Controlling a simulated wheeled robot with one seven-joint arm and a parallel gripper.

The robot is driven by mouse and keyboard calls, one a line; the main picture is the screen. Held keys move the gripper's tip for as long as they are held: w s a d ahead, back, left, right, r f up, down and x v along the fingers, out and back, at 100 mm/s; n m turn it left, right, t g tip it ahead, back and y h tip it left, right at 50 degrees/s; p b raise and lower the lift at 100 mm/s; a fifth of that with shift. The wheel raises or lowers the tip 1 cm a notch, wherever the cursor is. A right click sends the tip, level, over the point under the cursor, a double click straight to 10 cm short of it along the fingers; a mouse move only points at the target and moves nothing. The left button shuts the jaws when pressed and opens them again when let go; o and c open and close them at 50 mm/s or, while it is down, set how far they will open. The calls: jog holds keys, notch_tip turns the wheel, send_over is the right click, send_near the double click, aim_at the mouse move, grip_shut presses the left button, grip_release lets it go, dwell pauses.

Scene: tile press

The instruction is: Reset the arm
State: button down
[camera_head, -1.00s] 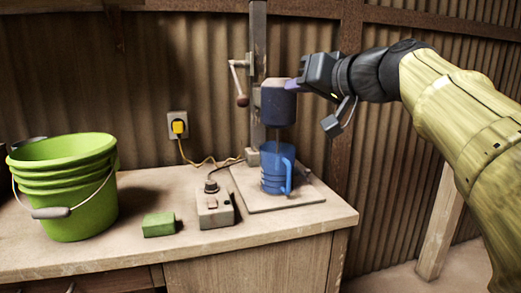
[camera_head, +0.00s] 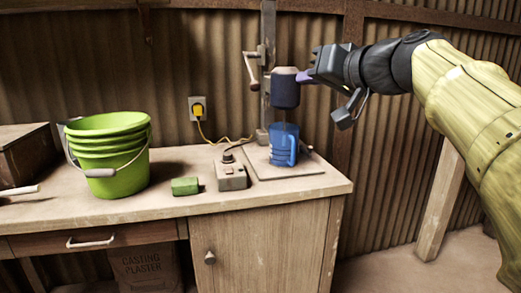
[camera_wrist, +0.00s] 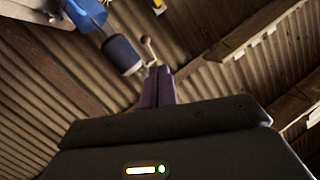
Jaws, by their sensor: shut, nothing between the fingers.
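My gripper (camera_head: 303,78) is raised at the right end of the workbench, beside the dark motor head of the drill-press stand (camera_head: 285,90). Its purple fingers are shut with nothing between them, and they also show in the wrist view (camera_wrist: 158,87). Whether the fingertips touch the motor head cannot be told. A blue jug (camera_head: 283,146) stands upright on the stand's base plate under the motor head. In the wrist view the motor head (camera_wrist: 122,54) and the blue jug (camera_wrist: 84,14) show beyond the fingers.
The workbench (camera_head: 230,196) holds a stack of green buckets (camera_head: 118,160), a green block (camera_head: 184,186) and a control box (camera_head: 231,176) wired to a yellow plug (camera_head: 198,111). A wooden box (camera_head: 25,155) stands at the left. A corrugated wall is behind; open floor lies right.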

jog(key=d+f+m+g+h+p, duration=0.1)
jog(key=d+f+m+g+h, duration=0.15)
jog(key=f, duration=1.05)
jog(key=d+f+m+g+h+p, duration=0.1)
jog(key=f+g+h, duration=0.2)
jog(key=f, duration=1.1)
jog(key=s+d+f+n+g+h+p, duration=0.25)
jog(key=s+f+g, duration=0.25)
jog(key=s+f, duration=1.4)
notch_tip(320, 180, up, 36)
jog(key=w+m+p, duration=0.1)
jog(key=w+p, duration=0.1)
jog(key=p, duration=3.5)
jog(key=shift+h+p, duration=0.4)
